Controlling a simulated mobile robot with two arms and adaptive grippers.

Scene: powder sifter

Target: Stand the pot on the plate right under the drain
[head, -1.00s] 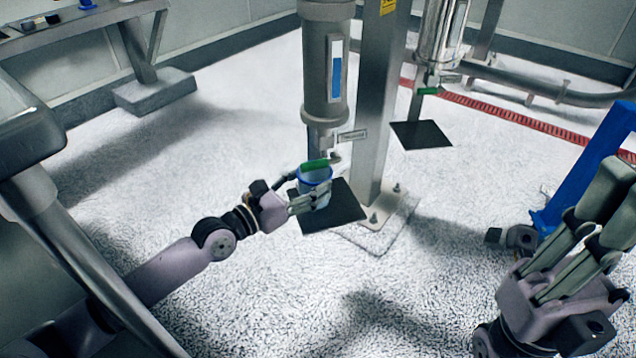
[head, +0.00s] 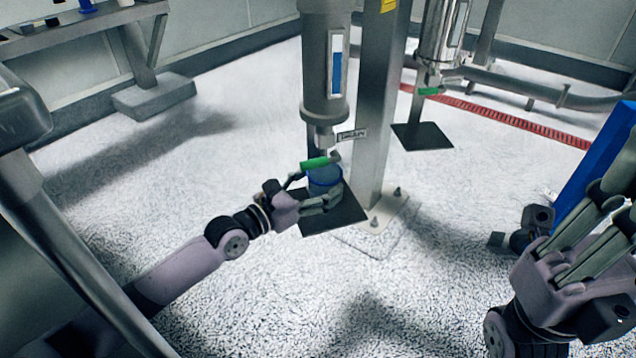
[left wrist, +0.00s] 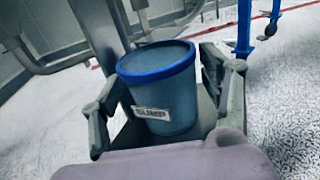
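The pot (head: 324,175) is a translucent blue bucket with a darker blue rim. In the left wrist view the pot (left wrist: 160,85) is upright and bears a SUMP label. My left gripper (head: 322,201) has its fingers on both sides of the pot and is shut on it. The dark square plate (head: 345,212) lies beneath the pot; whether the pot's base touches it is hidden. The drain (head: 325,141), with a green-handled valve (head: 314,163), hangs under the grey vertical cylinder, just above the pot. My right gripper (head: 590,225) is empty at the right, its fingers apart.
A steel post (head: 374,120) on a bolted foot stands just right of the plate. A second cylinder (head: 441,35) and dark plate (head: 422,136) are farther back. A blue frame (head: 594,165) stands at the right. The floor at the front is clear.

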